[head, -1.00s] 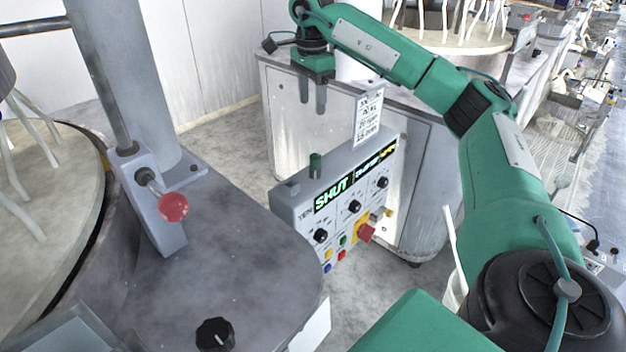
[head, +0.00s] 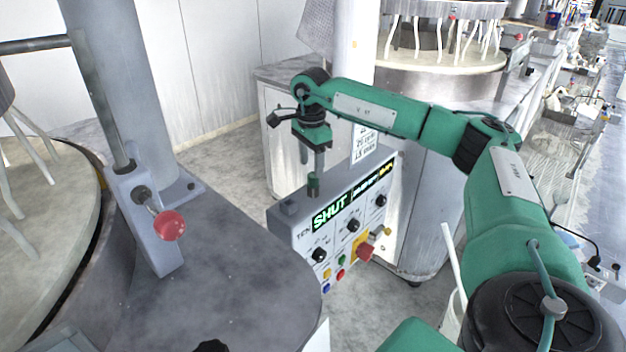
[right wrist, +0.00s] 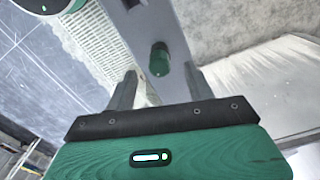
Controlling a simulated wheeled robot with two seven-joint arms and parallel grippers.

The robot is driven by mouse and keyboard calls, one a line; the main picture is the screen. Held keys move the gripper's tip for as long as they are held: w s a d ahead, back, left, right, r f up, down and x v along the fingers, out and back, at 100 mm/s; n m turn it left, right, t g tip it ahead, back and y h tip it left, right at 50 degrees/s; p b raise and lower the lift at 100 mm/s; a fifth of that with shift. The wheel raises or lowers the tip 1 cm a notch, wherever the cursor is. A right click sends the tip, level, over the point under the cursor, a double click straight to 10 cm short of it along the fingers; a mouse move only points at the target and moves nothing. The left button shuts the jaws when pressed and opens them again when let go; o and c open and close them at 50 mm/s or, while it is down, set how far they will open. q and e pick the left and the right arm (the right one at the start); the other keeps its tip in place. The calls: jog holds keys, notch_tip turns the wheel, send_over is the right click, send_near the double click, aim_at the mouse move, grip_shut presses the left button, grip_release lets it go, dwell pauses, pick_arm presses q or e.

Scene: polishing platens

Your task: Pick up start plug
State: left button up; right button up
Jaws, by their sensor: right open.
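The start plug is a small green cylinder (head: 314,182) standing upright on the top face of the grey control box (head: 287,206). In the right wrist view the plug (right wrist: 159,58) shows between and just beyond the fingers. My right gripper (head: 313,168) points down from above, its fingers at about the plug's height or slightly higher. In the right wrist view the gripper (right wrist: 162,76) is open and empty, with a finger to each side of the plug. Contact with the plug is not visible. My left gripper is not in view.
A paper label (head: 363,147) stands behind. A grey platform with a red ball lever (head: 169,226) is at left. Grey floor lies between.

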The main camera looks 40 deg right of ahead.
aim_at(313, 174)
jog(key=f, duration=0.3)
jog(key=shift+s+d+f+p, duration=0.15)
jog(key=shift+d+f+p, duration=0.15)
jog(key=shift+p, duration=0.1)
jog(key=shift+f, duration=0.15)
jog(key=c, duration=1.1)
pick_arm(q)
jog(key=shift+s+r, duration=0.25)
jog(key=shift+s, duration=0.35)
pick_arm(e)
jog(key=shift+o, duration=0.2)
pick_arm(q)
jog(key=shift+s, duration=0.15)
